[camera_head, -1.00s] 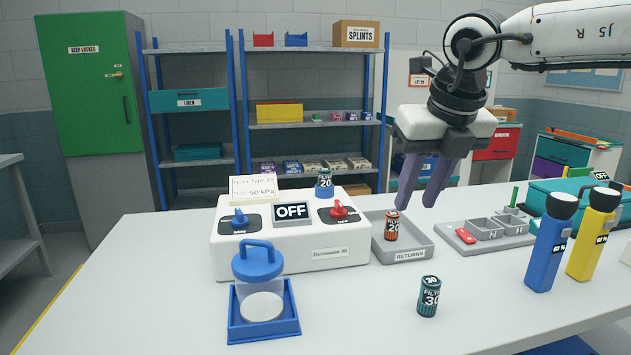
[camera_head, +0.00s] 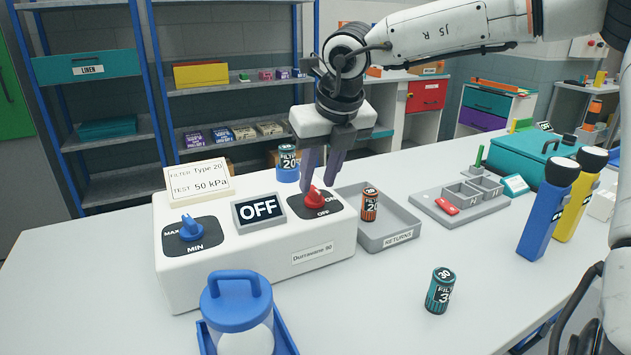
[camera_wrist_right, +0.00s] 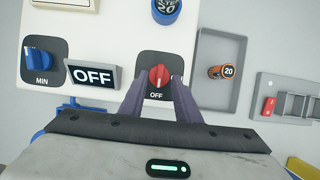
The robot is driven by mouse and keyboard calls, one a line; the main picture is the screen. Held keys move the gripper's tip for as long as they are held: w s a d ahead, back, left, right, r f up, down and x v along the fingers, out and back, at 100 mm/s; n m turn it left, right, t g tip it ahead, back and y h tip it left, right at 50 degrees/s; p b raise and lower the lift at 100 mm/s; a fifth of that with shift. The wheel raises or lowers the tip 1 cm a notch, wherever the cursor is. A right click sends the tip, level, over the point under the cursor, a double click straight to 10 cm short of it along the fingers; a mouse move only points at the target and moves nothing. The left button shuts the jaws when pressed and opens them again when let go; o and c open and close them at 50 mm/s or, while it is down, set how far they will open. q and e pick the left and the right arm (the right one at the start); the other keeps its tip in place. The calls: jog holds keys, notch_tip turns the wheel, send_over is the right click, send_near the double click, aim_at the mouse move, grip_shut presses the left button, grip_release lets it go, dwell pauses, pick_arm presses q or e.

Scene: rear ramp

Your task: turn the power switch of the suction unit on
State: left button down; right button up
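The suction unit (camera_head: 270,262) is a white box on the table. Its display (camera_head: 259,208) reads OFF. The power switch is a red knob (camera_head: 316,199) on a dark plate marked ON and OFF; it also shows in the right wrist view (camera_wrist_right: 158,75). A blue knob (camera_head: 190,229), marked MAX and MIN, sits at its left. My right gripper (camera_head: 320,178) points down at the red knob. In the right wrist view its fingers (camera_wrist_right: 160,88) are apart, one on each side of the knob's near part. I cannot tell whether they touch it. My left gripper is out of view.
A blue-lidded jar (camera_head: 238,310) stands in front of the unit. A blue-based filter (camera_head: 287,162) sits on its back edge. A grey returns tray (camera_head: 400,238) holding an orange filter (camera_head: 369,204) is close at the right. A teal filter (camera_head: 440,290) stands on open table.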

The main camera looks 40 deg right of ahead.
jog(key=shift+x, duration=1.1)
grip_shut()
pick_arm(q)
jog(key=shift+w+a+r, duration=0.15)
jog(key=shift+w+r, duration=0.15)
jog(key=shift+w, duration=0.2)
